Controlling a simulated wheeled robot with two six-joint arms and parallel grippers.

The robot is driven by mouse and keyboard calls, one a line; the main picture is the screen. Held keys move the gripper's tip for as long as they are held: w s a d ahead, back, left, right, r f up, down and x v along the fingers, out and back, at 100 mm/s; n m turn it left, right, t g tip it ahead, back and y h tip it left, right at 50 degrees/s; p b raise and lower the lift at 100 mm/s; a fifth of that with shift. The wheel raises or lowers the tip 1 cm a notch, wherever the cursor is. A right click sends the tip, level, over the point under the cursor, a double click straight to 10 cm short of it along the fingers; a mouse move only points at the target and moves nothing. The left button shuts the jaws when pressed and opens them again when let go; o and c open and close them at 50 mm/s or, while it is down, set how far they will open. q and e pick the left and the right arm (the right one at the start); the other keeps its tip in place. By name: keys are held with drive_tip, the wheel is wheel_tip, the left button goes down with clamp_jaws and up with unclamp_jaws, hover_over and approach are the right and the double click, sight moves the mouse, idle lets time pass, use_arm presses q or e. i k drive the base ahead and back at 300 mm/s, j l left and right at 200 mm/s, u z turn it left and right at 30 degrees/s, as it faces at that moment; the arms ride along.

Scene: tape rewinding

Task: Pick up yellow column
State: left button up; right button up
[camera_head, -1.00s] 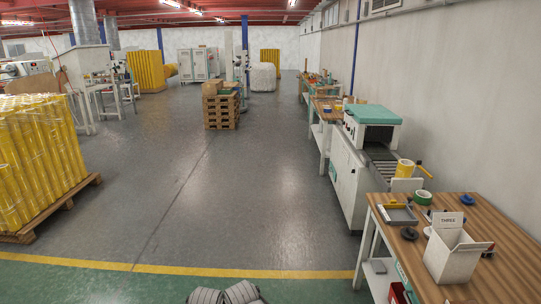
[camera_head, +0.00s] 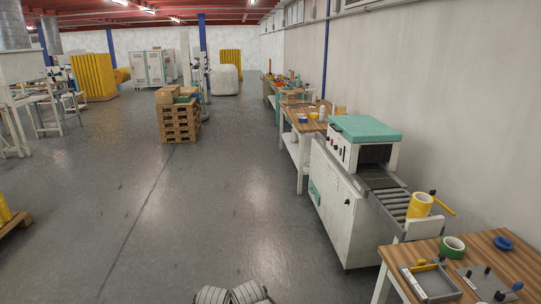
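A short yellow cylinder (camera_head: 419,205) stands upright at the near end of the roller conveyor, on the right side of the head view. Tall yellow columns (camera_head: 4,211) stand on a wooden pallet at the left edge, mostly cut off by the frame. More yellow columns (camera_head: 93,75) stand in a block at the far left, and another yellow stack (camera_head: 231,64) stands by the back wall. Which of these is the task's column I cannot tell.
A wooden workbench (camera_head: 466,246) at the lower right holds a green tape roll (camera_head: 453,247), a blue item and trays. A white machine with a green top (camera_head: 365,129) stands beside the conveyor. A pallet stack (camera_head: 179,123) stands ahead. The grey floor (camera_head: 215,210) is clear.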

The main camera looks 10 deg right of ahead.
sight(420, 204)
drive_tip(key=i+j+z, duration=0.15)
drive_tip(key=i+z, duration=0.15)
drive_tip(key=i, duration=1.3)
drive_tip(key=i+z, duration=0.25)
drive_tip(key=i, duration=0.15)
drive_tip(key=i+j+z, duration=0.1)
drive_tip(key=i+z, duration=0.15)
drive_tip(key=i, duration=0.15)
drive_tip(key=i+z, duration=0.2)
drive_tip(key=z, duration=0.3)
drive_tip(key=i+z, duration=0.15)
drive_tip(key=z, duration=0.3)
drive_tip(key=i+j+z, duration=0.15)
drive_tip(key=z, duration=0.35)
drive_tip(key=i+z, duration=0.2)
drive_tip(key=z, duration=0.25)
drive_tip(key=i+j+z, duration=0.2)
drive_tip(key=z, duration=0.25)
drive_tip(key=i+j+z, duration=0.2)
drive_tip(key=z, duration=0.25)
